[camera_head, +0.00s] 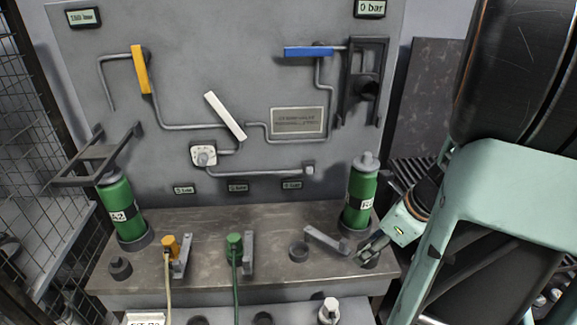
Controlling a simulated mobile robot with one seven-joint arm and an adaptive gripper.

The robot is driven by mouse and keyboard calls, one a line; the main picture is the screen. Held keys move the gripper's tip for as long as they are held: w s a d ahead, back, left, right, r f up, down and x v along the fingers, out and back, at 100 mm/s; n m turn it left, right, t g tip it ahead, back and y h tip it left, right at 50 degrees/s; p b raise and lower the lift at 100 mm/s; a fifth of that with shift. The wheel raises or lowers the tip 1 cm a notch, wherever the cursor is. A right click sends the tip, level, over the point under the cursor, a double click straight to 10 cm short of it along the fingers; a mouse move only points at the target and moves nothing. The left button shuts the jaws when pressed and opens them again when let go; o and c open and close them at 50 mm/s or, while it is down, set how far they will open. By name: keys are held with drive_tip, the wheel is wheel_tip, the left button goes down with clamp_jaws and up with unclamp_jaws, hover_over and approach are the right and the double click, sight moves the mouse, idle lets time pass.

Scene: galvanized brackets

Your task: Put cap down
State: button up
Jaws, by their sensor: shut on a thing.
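My gripper (370,247) is at the right end of the grey bench, just in front of the right green bottle (361,193). It is shut on a small dark grey piece, which looks like the cap (368,259). The fingers cover much of it. The cap is low, at or very near the bench top; I cannot tell whether it touches.
The bench top (220,215) holds a left green bottle (123,209), a dark round fitting (120,268), yellow (171,247) and green (234,245) hose connectors, and a ring-like socket (299,252). A grey lever (326,240) lies left of my gripper. The valve panel (230,75) stands behind.

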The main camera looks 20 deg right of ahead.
drive_tip(key=w+d+f+b, duration=0.1)
drive_tip(key=w+f+b, duration=0.1)
drive_tip(key=w+d+f+b, duration=0.1)
drive_tip(key=w+d+f, duration=0.1)
drive_tip(key=w+d+f+b, duration=0.2)
drive_tip(key=f, duration=0.1)
drive_tip(key=shift+b, duration=0.35)
drive_tip(key=shift+w+d+f+b, duration=0.15)
drive_tip(key=shift+f+b, duration=0.15)
wheel_tip(320, 180, down, 3)
drive_tip(key=b, duration=0.3)
drive_tip(key=shift+w+d, duration=0.1)
drive_tip(key=shift+w, duration=0.05)
drive_tip(key=shift+f, duration=0.1)
drive_tip(key=shift+f, duration=0.15)
drive_tip(key=o, duration=1.1)
drive_tip(key=p+v, duration=0.2)
drive_tip(key=v, duration=1)
drive_tip(key=shift+r+p, duration=0.25)
drive_tip(key=shift+p, duration=0.15)
